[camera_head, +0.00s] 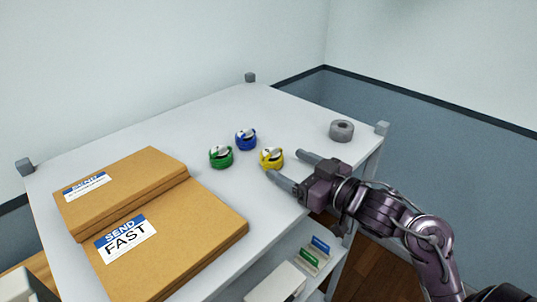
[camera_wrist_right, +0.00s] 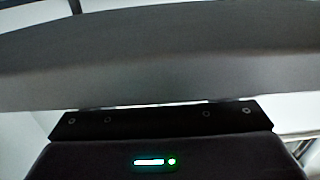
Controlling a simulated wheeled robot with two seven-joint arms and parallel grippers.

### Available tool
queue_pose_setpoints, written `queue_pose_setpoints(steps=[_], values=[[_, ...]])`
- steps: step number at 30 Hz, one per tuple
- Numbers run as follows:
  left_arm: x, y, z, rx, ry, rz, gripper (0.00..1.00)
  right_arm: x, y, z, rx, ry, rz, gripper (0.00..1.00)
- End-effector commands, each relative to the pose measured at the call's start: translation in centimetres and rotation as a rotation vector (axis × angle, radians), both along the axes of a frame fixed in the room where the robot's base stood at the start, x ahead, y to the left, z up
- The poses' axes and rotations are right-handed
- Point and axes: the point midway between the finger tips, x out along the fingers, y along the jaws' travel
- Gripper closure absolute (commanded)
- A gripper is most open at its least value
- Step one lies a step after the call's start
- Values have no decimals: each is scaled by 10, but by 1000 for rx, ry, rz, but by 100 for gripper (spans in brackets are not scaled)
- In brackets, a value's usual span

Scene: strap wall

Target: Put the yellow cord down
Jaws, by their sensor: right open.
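The yellow cord (camera_head: 271,157) is a small coiled bundle with a pale band. It sits on the white table top (camera_head: 270,105). My right gripper (camera_head: 290,166) is open just to the right of the yellow cord, with its two fingers apart and pointing toward it. Whether a finger touches the cord cannot be told. In the right wrist view a grey bar fills most of the picture, and the cord does not show there. My left gripper is not in view.
A green cord (camera_head: 221,157) and a blue cord (camera_head: 246,140) lie left of the yellow one. A grey tape roll (camera_head: 342,130) is at the right. Stacked brown packages (camera_head: 190,235) cover the left front. Below is a shelf with small green and blue boxes (camera_head: 314,254).

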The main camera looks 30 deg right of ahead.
Motion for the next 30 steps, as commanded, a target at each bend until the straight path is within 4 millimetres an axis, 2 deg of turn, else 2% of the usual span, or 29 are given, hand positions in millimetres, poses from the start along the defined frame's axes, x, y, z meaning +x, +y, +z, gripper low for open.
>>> queue_pose_setpoints(steps=[3,7,12,18,30], values=[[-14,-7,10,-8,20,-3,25,16,4,6,5,-1,1,26],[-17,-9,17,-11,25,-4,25,36,9,4,5,-2,0,26],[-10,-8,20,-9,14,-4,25,47,14,1,2,0,-1,26],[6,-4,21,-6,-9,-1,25,47,14,0,1,0,-1,26],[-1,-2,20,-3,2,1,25,47,14,1,1,-1,-1,77]])
